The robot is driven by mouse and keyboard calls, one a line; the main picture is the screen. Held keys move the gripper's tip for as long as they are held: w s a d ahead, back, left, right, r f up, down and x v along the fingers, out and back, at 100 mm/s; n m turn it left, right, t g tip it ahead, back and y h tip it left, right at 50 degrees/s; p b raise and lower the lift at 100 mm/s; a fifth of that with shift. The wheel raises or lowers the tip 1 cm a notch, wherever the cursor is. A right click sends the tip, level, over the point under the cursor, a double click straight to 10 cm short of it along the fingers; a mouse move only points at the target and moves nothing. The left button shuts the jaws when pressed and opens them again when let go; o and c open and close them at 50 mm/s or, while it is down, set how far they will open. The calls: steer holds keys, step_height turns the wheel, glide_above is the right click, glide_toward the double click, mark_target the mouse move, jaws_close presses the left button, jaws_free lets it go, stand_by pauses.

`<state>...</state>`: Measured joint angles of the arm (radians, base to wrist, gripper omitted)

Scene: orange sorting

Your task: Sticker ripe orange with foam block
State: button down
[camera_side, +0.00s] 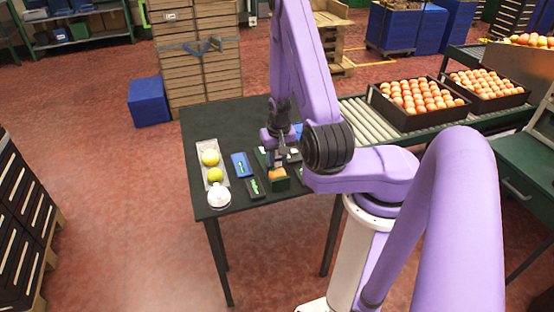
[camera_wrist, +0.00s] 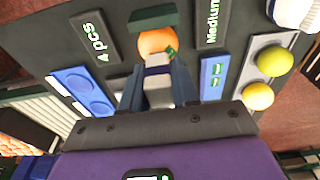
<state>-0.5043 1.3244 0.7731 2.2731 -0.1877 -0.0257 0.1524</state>
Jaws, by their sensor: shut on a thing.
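The orange (camera_wrist: 155,41) sits in a dark green holder (camera_wrist: 152,16); in the side view the orange (camera_side: 277,174) shows at the holder's front. A small green patch, apparently a sticker (camera_wrist: 171,52), shows at the orange's lower right edge in the wrist view. My gripper (camera_wrist: 158,78) is shut on a pale block, apparently the foam block (camera_wrist: 158,88). The block's end is close to the orange; I cannot tell whether they touch. In the side view my gripper (camera_side: 281,152) is above and behind the orange, partly hidden by my arm.
A grey tray (camera_side: 203,155) holds two yellow-green fruits, with a white round object (camera_side: 219,197) near it.

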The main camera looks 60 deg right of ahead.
steer(key=shift+r, duration=2.85)
